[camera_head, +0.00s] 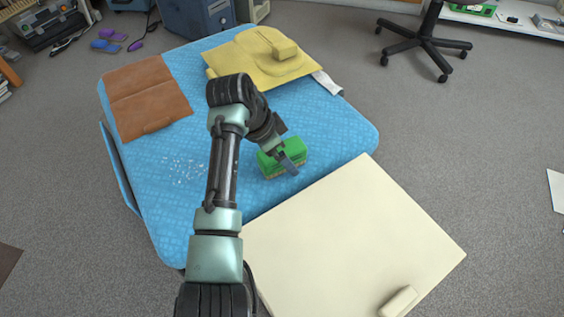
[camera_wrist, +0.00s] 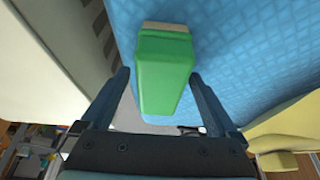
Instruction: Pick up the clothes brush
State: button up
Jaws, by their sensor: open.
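The clothes brush (camera_head: 283,158) has a green body with tan bristles along its lower edge. It rests on the blue cloth-covered surface (camera_head: 330,135), near the edge beside the cream board. My gripper (camera_head: 290,163) is at the brush, and its near finger hides part of the green body. In the wrist view the brush (camera_wrist: 163,70) lies between the two spread fingers of my gripper (camera_wrist: 162,90). A gap shows on each side of it, so the fingers look apart from it. Most of the bristles are hidden in the wrist view.
A brown folded cloth (camera_head: 146,97) and a yellow garment (camera_head: 262,58) lie on the blue surface. White specks (camera_head: 185,170) are scattered left of my arm. The cream board (camera_head: 350,240) adjoins the front edge, with a cream block (camera_head: 398,301) on it. An office chair (camera_head: 425,42) stands behind.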

jog(key=shift+r, duration=0.1)
grip_shut()
notch_tip(320, 180, up, 10)
jog(key=p, duration=0.6)
jog(key=shift+p, duration=0.3)
